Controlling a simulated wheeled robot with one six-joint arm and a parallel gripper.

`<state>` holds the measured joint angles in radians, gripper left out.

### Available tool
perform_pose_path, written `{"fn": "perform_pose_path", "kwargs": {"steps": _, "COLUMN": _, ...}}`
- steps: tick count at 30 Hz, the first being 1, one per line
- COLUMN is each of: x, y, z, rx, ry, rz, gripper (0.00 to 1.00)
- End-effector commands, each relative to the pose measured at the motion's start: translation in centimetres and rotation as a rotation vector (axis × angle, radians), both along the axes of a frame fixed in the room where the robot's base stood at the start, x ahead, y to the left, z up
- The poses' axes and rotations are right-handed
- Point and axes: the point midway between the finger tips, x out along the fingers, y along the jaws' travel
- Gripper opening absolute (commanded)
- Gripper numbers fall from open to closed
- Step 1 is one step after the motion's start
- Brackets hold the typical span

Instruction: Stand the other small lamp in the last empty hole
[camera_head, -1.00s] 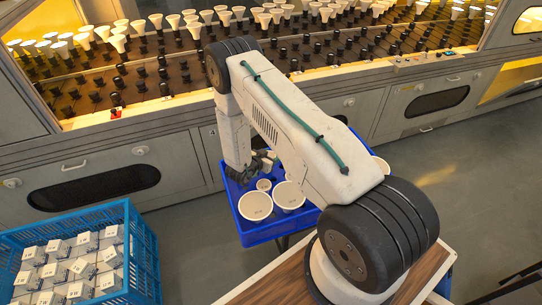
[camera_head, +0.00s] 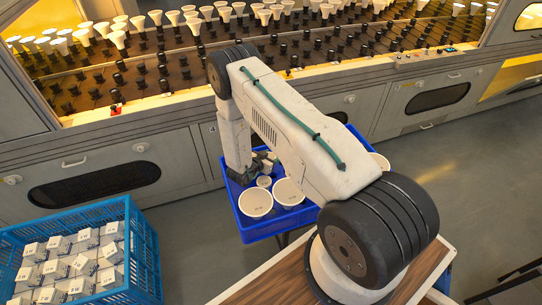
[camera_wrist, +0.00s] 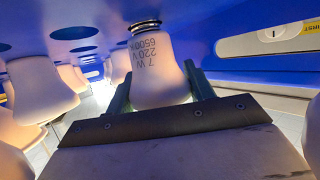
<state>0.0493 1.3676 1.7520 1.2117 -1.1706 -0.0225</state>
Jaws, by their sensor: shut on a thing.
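My gripper (camera_wrist: 160,88) is shut on a small white lamp (camera_wrist: 155,62) marked 7 W 220 V 6500 K. The lamp's metal screw base (camera_wrist: 146,25) points toward the blue tray (camera_wrist: 190,12) at the picture's top. I cannot tell whether the base touches the tray or sits over a hole. Empty-looking holes (camera_wrist: 75,32) show to its left. In the head view my gripper (camera_head: 262,162) is low over the blue tray (camera_head: 252,233), partly hidden by my arm. Another small lamp (camera_head: 264,182) stands just in front of it.
Large white lamps (camera_head: 256,203) stand in the tray's front, close to my gripper. In the wrist view, white lamps (camera_wrist: 38,85) crowd the left. A blue crate (camera_head: 145,255) of small boxes stands front left. The socket rack (camera_head: 180,75) is behind.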

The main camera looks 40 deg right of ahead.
Motion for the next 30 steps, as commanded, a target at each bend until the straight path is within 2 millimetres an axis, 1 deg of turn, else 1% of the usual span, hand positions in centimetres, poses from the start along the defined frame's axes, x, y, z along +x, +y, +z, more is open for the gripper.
{"fn": "perform_pose_path", "kwargs": {"steps": 7, "x": 0.0, "y": 0.0, "z": -0.8, "rx": 0.0, "ry": 0.0, "rz": 0.0, "gripper": 0.3}}
{"fn": "perform_pose_path", "kwargs": {"steps": 8, "x": 0.0, "y": 0.0, "z": -0.8, "rx": 0.0, "ry": 0.0, "rz": 0.0, "gripper": 0.56}}
{"fn": "perform_pose_path", "kwargs": {"steps": 9, "x": 0.0, "y": 0.0, "z": -0.8, "rx": 0.0, "ry": 0.0, "rz": 0.0, "gripper": 0.67}}
{"fn": "perform_pose_path", "kwargs": {"steps": 10, "x": 0.0, "y": 0.0, "z": -0.8, "rx": 0.0, "ry": 0.0, "rz": 0.0, "gripper": 0.75}}
{"fn": "perform_pose_path", "kwargs": {"steps": 11, "x": 0.0, "y": 0.0, "z": -0.8, "rx": 0.0, "ry": 0.0, "rz": 0.0, "gripper": 0.78}}
{"fn": "perform_pose_path", "kwargs": {"steps": 17, "x": 0.1, "y": 0.0, "z": -0.7, "rx": 0.0, "ry": -0.001, "rz": 0.002, "gripper": 0.78}}
{"fn": "perform_pose_path", "kwargs": {"steps": 20, "x": 0.0, "y": 0.4, "z": -0.6, "rx": 0.0, "ry": -0.001, "rz": 0.004, "gripper": 0.78}}
{"fn": "perform_pose_path", "kwargs": {"steps": 23, "x": -0.3, "y": 1.6, "z": -0.1, "rx": 0.0, "ry": -0.001, "rz": 0.005, "gripper": 0.78}}
{"fn": "perform_pose_path", "kwargs": {"steps": 30, "x": -1.6, "y": 5.1, "z": 1.5, "rx": 0.0, "ry": 0.0, "rz": 0.002, "gripper": 0.78}}
